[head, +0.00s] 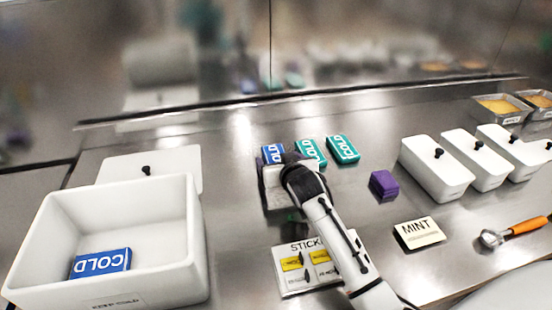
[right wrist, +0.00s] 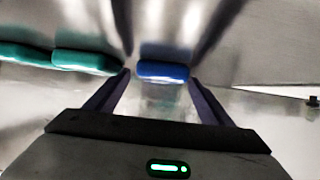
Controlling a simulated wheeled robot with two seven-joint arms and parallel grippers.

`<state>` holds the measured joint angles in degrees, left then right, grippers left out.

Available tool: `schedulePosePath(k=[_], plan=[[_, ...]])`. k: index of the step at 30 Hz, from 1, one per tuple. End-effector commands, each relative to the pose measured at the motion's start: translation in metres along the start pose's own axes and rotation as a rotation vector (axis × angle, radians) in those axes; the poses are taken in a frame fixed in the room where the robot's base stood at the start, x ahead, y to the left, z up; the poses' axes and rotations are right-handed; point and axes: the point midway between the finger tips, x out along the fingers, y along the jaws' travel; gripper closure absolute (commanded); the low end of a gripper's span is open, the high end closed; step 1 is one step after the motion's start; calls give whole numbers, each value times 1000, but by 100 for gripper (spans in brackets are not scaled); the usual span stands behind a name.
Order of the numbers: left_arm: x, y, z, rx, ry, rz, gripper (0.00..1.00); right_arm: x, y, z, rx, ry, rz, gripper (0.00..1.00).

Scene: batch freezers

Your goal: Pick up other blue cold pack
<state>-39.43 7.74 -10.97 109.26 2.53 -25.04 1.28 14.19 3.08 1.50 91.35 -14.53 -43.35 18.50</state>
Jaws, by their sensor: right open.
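A blue cold pack (head: 272,152) lies on the steel counter at the left end of a short row with two teal packs. It also shows in the right wrist view (right wrist: 162,72), between the ends of my open fingers. My right gripper (head: 273,168) is over the near side of this pack and hides part of it; I cannot tell whether the fingers touch it. Another blue cold pack (head: 101,263) lies inside the white bin (head: 190,245) at the left. My left gripper is not in view.
Teal packs (head: 311,151) (head: 342,149) lie close to the right of the blue one. A purple block (head: 384,185), a MINT card (head: 419,233), an orange-handled scoop (head: 520,228) and lidded white tubs (head: 436,170) stand farther right. A sticker sheet (head: 293,280) lies in front.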

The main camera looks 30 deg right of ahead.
Motion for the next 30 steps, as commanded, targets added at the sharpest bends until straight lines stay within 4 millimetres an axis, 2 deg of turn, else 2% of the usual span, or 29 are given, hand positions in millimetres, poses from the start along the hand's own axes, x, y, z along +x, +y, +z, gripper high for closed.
schedulePosePath(k=[4, 11, 12, 18, 21, 27, 30], plan=[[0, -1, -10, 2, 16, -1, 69, 11, 0, 0, -1, 0, 1, 25], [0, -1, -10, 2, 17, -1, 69, 13, 0, -1, -1, 1, 0, 25], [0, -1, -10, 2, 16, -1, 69, 13, 0, 0, -1, 1, 0, 27], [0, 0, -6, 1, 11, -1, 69, 13, 0, 0, -1, 1, 0, 60], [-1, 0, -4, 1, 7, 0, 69, 12, 0, -2, 0, 3, 0, 74], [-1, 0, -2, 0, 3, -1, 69, 12, 0, -2, 0, 3, 0, 74], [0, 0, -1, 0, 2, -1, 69, 9, 0, -10, 1, 7, 0, 74]])
